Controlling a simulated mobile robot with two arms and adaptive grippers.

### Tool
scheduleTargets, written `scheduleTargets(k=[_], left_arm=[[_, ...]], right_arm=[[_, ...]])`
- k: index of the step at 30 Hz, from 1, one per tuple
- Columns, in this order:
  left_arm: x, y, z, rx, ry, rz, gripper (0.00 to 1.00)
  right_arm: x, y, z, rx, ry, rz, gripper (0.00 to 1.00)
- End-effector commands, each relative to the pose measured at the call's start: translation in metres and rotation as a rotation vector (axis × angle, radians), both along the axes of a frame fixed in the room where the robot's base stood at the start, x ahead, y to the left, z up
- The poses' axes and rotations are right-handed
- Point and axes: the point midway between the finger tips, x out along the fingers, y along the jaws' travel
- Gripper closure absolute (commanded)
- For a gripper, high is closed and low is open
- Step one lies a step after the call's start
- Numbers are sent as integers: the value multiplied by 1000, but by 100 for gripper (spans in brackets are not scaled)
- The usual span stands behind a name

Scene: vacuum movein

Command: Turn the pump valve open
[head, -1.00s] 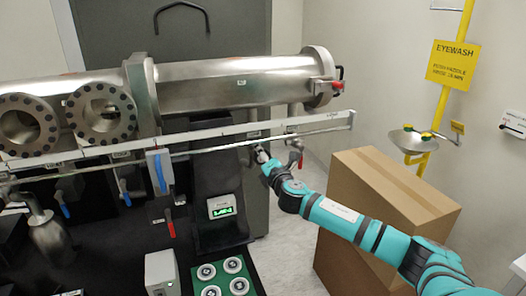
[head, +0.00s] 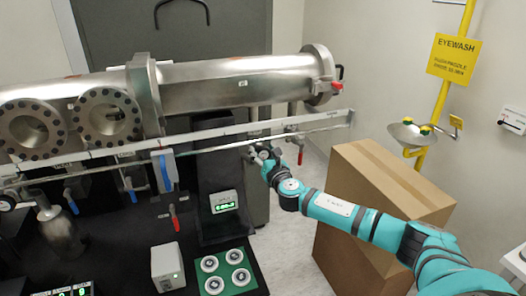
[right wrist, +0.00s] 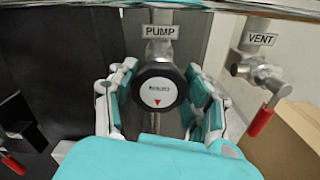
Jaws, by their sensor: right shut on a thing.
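The pump valve's round black knob (right wrist: 155,87) shows in the right wrist view, below the PUMP label (right wrist: 158,31). A red triangle on its white face points down. My right gripper (right wrist: 160,98) has one teal-padded finger on each side of the knob and is shut on it. In the head view my right gripper (head: 266,158) is at the valve under the long steel rail, and mostly covers the knob. My left gripper is not in view.
The VENT valve's red handle (right wrist: 262,121) hangs close to the right of the knob. A large cardboard box (head: 385,190) stands under my right arm. The steel chamber (head: 235,85) and the rail (head: 215,133) lie above. A green-lit display (head: 224,202) stands left of the gripper.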

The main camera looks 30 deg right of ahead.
Motion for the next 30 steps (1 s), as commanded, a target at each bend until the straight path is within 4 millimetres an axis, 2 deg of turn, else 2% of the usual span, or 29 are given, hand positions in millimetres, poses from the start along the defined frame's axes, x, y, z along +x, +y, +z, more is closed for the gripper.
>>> scheduleTargets(k=[7,21,22,27,30], left_arm=[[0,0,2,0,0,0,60],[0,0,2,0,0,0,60],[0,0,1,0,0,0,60],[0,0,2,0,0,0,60],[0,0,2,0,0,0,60]], right_arm=[[-1,1,-4,-60,21,2,83],[-1,1,-5,-71,24,2,83],[-1,1,-5,-70,25,2,47],[0,1,-3,-70,22,1,26],[0,1,-2,-69,20,1,26]])
